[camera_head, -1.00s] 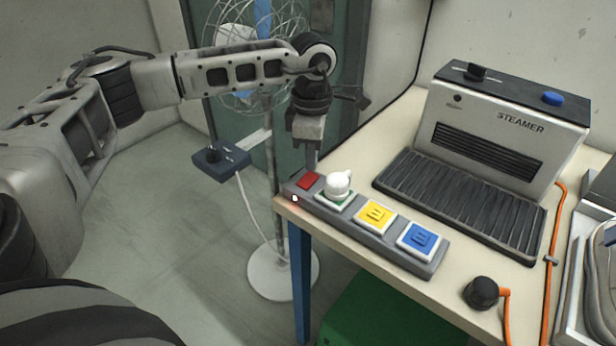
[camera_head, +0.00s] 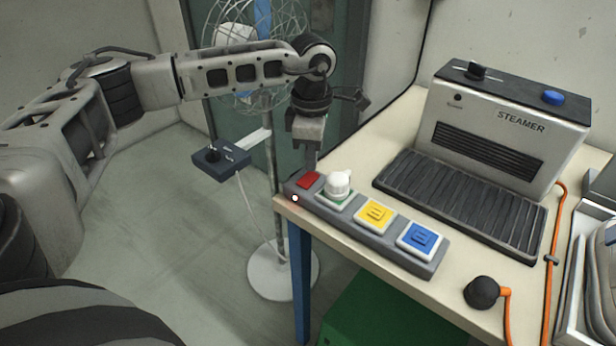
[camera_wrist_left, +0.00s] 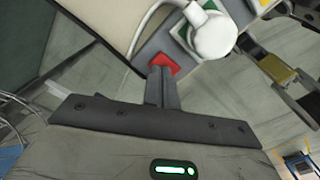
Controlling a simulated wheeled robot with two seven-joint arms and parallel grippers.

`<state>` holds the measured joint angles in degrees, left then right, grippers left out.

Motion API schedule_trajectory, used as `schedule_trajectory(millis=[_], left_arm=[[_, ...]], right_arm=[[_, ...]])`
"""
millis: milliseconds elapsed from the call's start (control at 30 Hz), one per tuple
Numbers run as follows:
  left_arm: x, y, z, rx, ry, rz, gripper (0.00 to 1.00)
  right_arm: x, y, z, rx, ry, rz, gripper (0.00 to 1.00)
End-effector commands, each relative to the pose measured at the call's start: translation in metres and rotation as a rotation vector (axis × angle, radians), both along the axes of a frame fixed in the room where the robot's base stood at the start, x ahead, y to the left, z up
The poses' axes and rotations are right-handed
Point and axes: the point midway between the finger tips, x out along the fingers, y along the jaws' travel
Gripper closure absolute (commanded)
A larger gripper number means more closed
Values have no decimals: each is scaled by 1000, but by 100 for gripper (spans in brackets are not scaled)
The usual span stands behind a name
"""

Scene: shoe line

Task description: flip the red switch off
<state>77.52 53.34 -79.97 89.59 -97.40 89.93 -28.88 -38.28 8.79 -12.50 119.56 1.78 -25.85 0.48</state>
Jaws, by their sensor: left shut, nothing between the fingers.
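The red switch (camera_head: 308,180) is at the left end of a grey power strip (camera_head: 411,258) on the table's near left corner. A small indicator light (camera_head: 295,198) glows at that end of the strip. My left gripper (camera_head: 310,160) points down at the red switch, its shut fingertips just behind it. In the left wrist view the red switch (camera_wrist_left: 163,64) lies right at the shut, empty fingertips (camera_wrist_left: 161,75); whether they touch cannot be told.
A white plug (camera_head: 339,185) stands in the socket beside the switch. Yellow (camera_head: 376,214) and blue (camera_head: 420,238) socket covers follow. A steamer (camera_head: 495,140) stands behind, and a black knob-like plug (camera_head: 482,291) with an orange cable lies right. A fan (camera_head: 270,270) stands left of the table.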

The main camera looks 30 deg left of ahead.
Motion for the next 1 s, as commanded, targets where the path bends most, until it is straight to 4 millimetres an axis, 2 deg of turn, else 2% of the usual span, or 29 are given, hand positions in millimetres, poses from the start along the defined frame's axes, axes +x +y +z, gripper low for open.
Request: schedule_trajectory(millis=[1000], left_arm=[[0, 0, -16, 0, 0, 0, 100]], right_arm=[[0, 2, -11, 8, 1, -4, 64]])
